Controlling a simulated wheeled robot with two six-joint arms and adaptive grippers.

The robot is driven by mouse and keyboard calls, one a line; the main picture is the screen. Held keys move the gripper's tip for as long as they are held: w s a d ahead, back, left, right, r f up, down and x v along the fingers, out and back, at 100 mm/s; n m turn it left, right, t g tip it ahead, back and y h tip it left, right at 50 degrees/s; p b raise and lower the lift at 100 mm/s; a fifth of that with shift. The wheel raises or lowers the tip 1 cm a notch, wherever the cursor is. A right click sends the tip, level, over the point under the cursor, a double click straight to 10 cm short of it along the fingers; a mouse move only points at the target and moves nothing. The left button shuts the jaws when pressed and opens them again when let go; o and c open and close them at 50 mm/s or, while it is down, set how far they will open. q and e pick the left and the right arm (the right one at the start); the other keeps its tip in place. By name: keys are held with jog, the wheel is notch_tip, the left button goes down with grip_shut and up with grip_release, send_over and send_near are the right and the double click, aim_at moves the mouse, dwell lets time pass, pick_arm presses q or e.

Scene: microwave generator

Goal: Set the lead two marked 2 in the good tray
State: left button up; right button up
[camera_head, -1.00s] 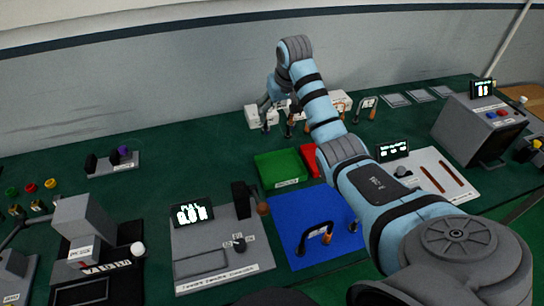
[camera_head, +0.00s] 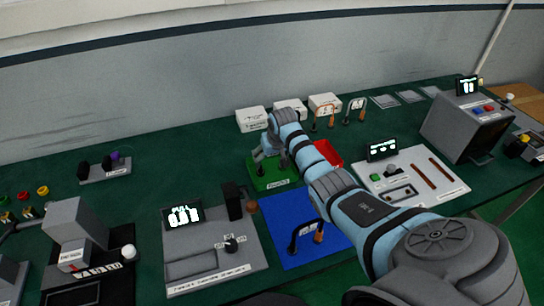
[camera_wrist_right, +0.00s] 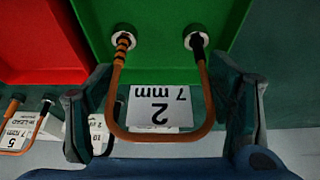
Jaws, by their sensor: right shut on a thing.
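My right gripper (camera_head: 262,163) is low over the green tray (camera_head: 256,183), which has a small white label on its front. In the right wrist view, the gripper (camera_wrist_right: 162,115) is shut on the lead marked 2 (camera_wrist_right: 160,136), an orange-brown U-shaped cable with a white tag reading "2 7 mm". The lead's two plug ends lie over the green tray (camera_wrist_right: 170,20). I cannot tell whether they touch its floor. In the head view, the gripper and arm mostly hide the lead. My left gripper is not in view.
A red tray (camera_head: 330,153) adjoins the green tray on the right. White boxes (camera_head: 251,120) and two standing leads (camera_head: 325,117) are behind. A blue mat (camera_head: 285,255) with another lead (camera_head: 318,237) lies in front, beside a grey tester (camera_head: 185,262).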

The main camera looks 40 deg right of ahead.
jog(key=o, duration=1.4)
jog(key=shift+w+f, duration=0.1)
jog(key=shift+w, duration=0.1)
jog(key=p+v, duration=0.3)
jog(key=v, duration=0.9)
jog(key=shift+a, duration=0.1)
